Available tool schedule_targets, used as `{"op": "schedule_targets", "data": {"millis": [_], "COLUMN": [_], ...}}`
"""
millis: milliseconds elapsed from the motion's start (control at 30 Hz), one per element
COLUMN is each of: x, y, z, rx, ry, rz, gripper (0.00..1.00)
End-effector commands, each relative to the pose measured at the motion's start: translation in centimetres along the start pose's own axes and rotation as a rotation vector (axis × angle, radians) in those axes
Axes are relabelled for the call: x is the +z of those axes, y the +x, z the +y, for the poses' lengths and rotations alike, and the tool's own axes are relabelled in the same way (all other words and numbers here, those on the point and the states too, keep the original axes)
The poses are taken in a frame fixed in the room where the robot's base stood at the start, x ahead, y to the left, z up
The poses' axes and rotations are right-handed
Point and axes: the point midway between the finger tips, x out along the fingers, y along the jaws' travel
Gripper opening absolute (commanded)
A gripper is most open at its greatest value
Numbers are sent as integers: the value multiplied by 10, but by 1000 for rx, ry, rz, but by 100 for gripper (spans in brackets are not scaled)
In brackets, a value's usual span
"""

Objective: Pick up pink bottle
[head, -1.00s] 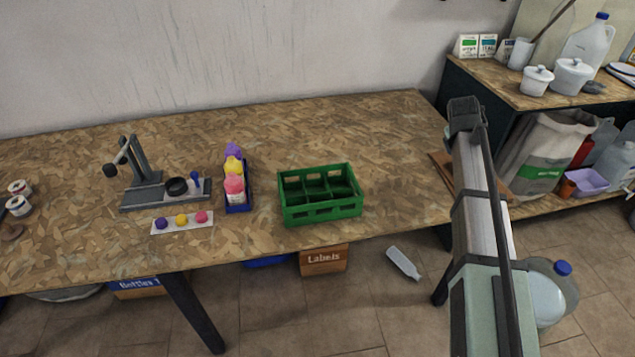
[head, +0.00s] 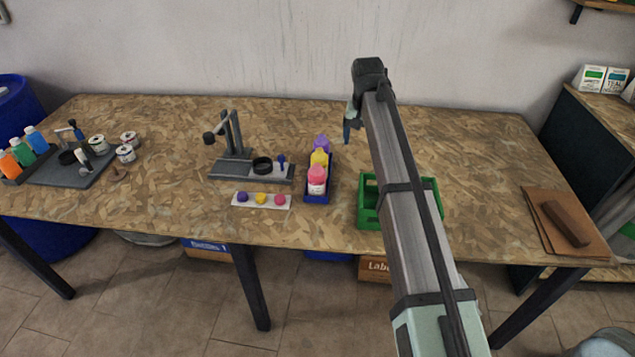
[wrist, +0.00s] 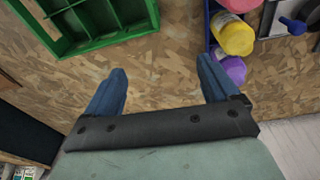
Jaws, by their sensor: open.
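In the head view my gripper (head: 350,122) is partly hidden by my arm, to the right of and behind the bottles.
A green divided crate (head: 369,205) stands right of the tray, partly behind my arm. A grey stand (head: 250,170) and a white strip with coloured caps (head: 262,201) are to the left. A brown block (head: 565,223) lies at the right. The table's back right is clear.

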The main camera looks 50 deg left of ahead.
Motion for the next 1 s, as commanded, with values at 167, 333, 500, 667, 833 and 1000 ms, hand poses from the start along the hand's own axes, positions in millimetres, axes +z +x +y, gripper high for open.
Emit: {"op": "schedule_targets", "data": {"millis": [167, 333, 500, 667, 833, 1000], "x": [19, 33, 38, 41, 44, 47], "y": [-14, -22, -19, -2, 25, 52], "z": [-80, -118, -126, -126, -127, -128], "rx": [-27, -36, -37, -37, -37, -37], "ry": [-16, -22, -22, -22, -22, -23], "rz": [-73, -113, -125, -126, -125, -125], "gripper": [88, 88, 88, 88, 88, 88]}}
